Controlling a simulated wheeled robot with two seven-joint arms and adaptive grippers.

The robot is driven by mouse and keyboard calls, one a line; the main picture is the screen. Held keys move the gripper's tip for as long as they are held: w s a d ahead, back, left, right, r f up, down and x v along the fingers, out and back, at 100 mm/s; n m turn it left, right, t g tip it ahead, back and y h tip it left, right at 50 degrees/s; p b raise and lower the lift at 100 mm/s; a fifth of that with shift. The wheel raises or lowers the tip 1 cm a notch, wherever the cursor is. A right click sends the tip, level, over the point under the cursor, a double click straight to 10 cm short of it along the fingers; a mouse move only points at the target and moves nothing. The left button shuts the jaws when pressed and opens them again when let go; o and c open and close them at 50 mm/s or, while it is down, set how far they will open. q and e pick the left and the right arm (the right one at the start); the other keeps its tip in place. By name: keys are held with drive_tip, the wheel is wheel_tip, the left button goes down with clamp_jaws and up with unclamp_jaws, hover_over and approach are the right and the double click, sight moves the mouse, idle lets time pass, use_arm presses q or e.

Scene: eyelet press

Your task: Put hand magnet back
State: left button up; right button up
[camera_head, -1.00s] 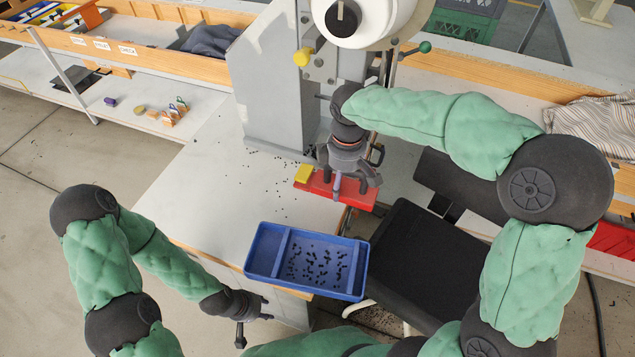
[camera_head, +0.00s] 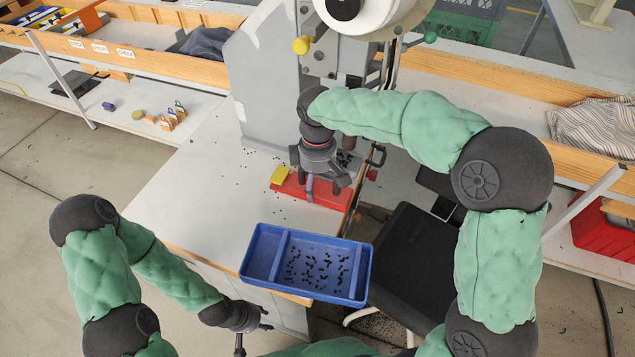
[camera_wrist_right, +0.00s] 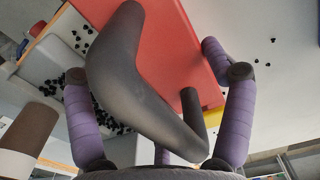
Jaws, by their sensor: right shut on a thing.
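The hand magnet (camera_head: 318,193) is a red bar with a yellow block (camera_head: 280,175) at its left end, low over the worktop in front of the press. I cannot tell whether it touches the worktop. Its dark curved handle (camera_wrist_right: 150,95) shows in the right wrist view, between purple-padded fingers. My right gripper (camera_head: 312,185) points down and is shut on the handle; the red body (camera_wrist_right: 175,45) lies beyond the fingers. My left gripper (camera_head: 253,335) is empty, with its fingers apart, beside the table's front edge, left of the blue tray.
A blue tray (camera_head: 262,250) with two compartments holds many small black eyelets at the front edge. Loose eyelets lie on the white worktop (camera_head: 205,190) near the press (camera_head: 265,90). A black seat (camera_head: 410,265) stands right of the tray. The worktop's left part is mostly clear.

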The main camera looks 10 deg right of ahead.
sight(318, 183)
drive_tip(key=o, duration=1.6)
wheel_tip(318, 183, up, 8)
drive_tip(key=p, duration=0.3)
drive_tip(key=shift+f+p, duration=0.1)
drive_tip(key=shift+p, duration=0.25)
